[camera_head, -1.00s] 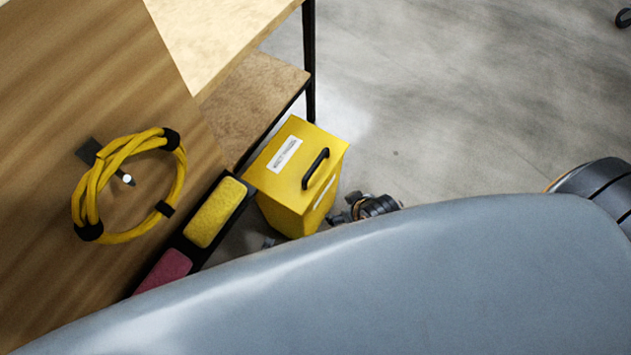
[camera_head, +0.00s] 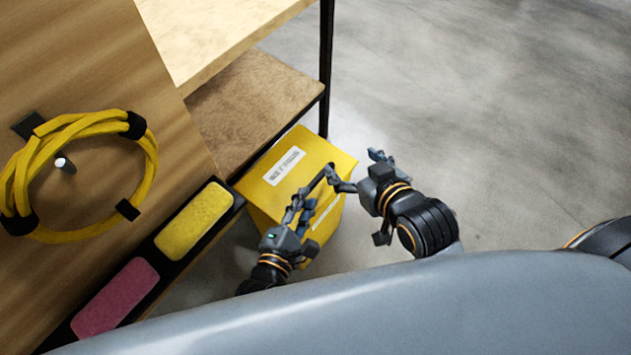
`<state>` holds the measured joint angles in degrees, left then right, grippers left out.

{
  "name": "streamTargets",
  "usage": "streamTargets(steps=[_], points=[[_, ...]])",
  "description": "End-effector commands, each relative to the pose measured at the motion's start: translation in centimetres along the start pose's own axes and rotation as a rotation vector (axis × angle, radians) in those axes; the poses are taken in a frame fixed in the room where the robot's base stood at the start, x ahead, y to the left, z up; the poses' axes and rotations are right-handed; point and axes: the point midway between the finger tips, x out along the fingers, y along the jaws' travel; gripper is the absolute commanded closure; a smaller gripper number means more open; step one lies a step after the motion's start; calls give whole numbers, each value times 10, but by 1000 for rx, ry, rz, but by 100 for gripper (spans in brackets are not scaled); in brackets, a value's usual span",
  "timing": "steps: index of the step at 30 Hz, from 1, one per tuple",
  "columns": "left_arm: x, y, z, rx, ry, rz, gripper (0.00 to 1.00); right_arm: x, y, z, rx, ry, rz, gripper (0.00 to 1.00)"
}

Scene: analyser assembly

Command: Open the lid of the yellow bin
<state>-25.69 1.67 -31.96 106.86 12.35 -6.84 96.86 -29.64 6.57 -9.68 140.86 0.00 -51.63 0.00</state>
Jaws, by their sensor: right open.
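The yellow bin (camera_head: 258,190) stands on the floor beside the shelf, its lid flat and shut, with a white label (camera_head: 284,166) on top. My right gripper (camera_head: 352,165) is open at the bin's right side, one finger by the handle's far end and the other out to the right; contact is unclear.
A wooden shelf unit (camera_head: 255,105) with a dark post (camera_head: 326,70) stands behind the bin. A yellow cable coil (camera_head: 145,165) hangs on the wooden panel at left. Yellow (camera_head: 193,222) and pink (camera_head: 117,297) blocks sit in a dark holder. Concrete floor at right is clear.

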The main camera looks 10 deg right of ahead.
Motion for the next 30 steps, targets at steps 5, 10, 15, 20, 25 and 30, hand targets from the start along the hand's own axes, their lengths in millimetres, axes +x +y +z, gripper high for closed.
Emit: streamTargets(steps=[5, 10, 15, 20, 25, 30], points=[[30, -1, -1, -1, 0, 2, 76, 5, -6, -36, 0, 196, -12, 20], [52, -1, -1, 0, 0, 0, 76, 1, -10, -66, 1, 356, -21, 20], [64, -1, -1, 1, 0, -1, 76, -5, -12, -85, 2, 457, -28, 20], [68, -1, 0, 0, 1, -2, 76, -8, -13, -92, 2, 496, -30, 20], [69, -1, 0, 0, 1, -2, 76, -8, -13, -94, 3, 500, -30, 20], [69, -1, 0, 0, 1, -2, 94, -8, -13, -93, 3, 499, -30, 20]])
